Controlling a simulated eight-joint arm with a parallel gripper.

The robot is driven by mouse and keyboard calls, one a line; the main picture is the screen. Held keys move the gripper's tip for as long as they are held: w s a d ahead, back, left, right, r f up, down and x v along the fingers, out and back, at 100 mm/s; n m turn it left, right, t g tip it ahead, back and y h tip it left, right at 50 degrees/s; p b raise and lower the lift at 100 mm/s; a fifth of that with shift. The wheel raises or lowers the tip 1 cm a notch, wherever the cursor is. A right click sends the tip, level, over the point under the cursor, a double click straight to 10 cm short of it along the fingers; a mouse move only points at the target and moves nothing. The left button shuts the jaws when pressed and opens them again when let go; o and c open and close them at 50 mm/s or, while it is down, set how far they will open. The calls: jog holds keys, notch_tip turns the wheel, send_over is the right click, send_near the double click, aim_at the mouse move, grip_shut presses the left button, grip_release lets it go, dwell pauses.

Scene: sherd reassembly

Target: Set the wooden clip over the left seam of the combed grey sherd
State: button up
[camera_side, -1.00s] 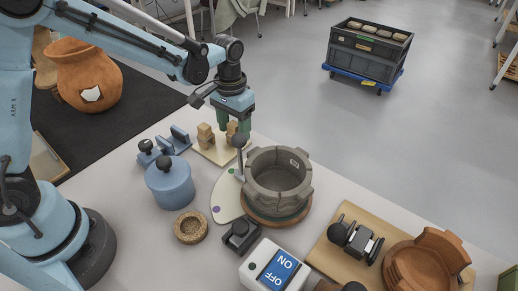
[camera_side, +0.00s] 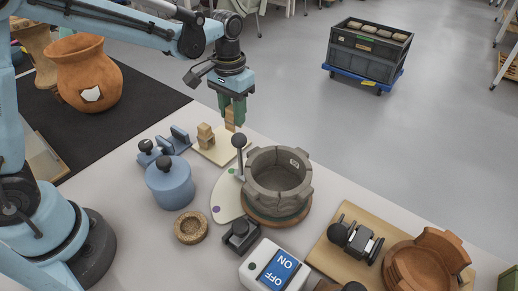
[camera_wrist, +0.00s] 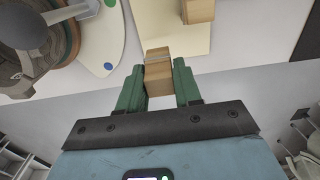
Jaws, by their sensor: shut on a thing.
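A wooden clip (camera_side: 230,114) is held between the green fingers of my gripper (camera_side: 232,119), raised above the cream board's right end. In the wrist view the clip (camera_wrist: 158,75) sits between both fingertips of my gripper (camera_wrist: 159,85). The grey vessel (camera_side: 263,183), built of upright sherds with a stepped rim, stands on a brown round base (camera_side: 277,222) to the right of and below my gripper. The clip is apart from the vessel. I cannot tell which sherd is the combed one, and its left seam is not clear at this size.
A dark ball-topped lever (camera_side: 239,142) rises between board and vessel. A blue lidded jar (camera_side: 170,186), a cork ring (camera_side: 190,227) and a switch box (camera_side: 275,268) stand nearby. A brown vessel (camera_side: 425,262) is at the right.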

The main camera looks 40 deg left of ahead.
notch_tip(320, 180, up, 5)
jog(key=shift+f, duration=0.1)
jog(key=s+d+r+m, duration=0.1)
jog(key=d+m, duration=0.2)
jog(key=d, duration=0.4)
jog(key=s+d+r+m, duration=0.1)
jog(key=d+m, duration=0.3)
jog(key=d, duration=0.4)
jog(key=s+d+r+m, duration=0.1)
jog(key=s+d+m, duration=0.1)
jog(key=d, duration=0.5)
jog(key=shift+d+r+m, duration=0.15)
jog(key=shift+m, duration=0.55)
jog(key=shift+s+d+f, duration=0.1)
jog(key=shift+f, duration=1.4)
jog(key=shift+f, duration=0.7)
jog(key=o, duration=0.8)
